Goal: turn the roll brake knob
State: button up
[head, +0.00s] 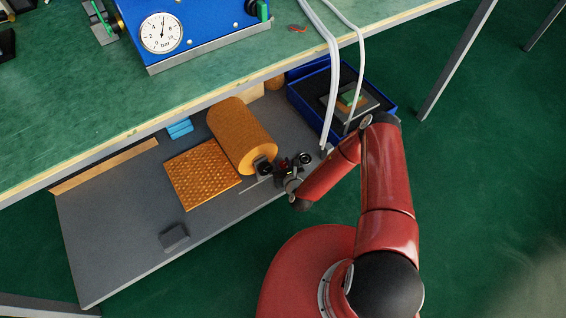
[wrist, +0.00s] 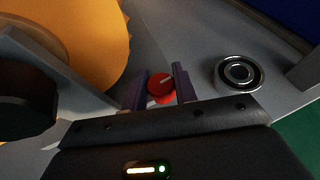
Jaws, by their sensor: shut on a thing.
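The roll brake knob (wrist: 160,87) is red with a pale pointer line on its face. In the wrist view it sits between the two purple fingers of my gripper (wrist: 160,91), which is shut on it. In the head view my gripper (head: 268,172) reaches the right end of the orange roll (head: 240,132), on the lower shelf. The knob is hidden or too small to make out there. The roll also shows in the wrist view (wrist: 75,35), at upper left, beside the knob.
An orange textured sheet (head: 202,172) lies in front of the roll on the grey shelf (head: 110,215). A blue crate (head: 300,98) stands to the right. White hoses (head: 333,75) hang near my arm. The green bench top (head: 90,120) overhangs the shelf. A round metal ring (wrist: 239,74) lies right of the knob.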

jog(key=o, duration=1)
jog(key=v, duration=0.8)
jog(key=shift+a, duration=0.1)
jog(key=shift+f, duration=0.1)
jog(key=shift+c, duration=0.2)
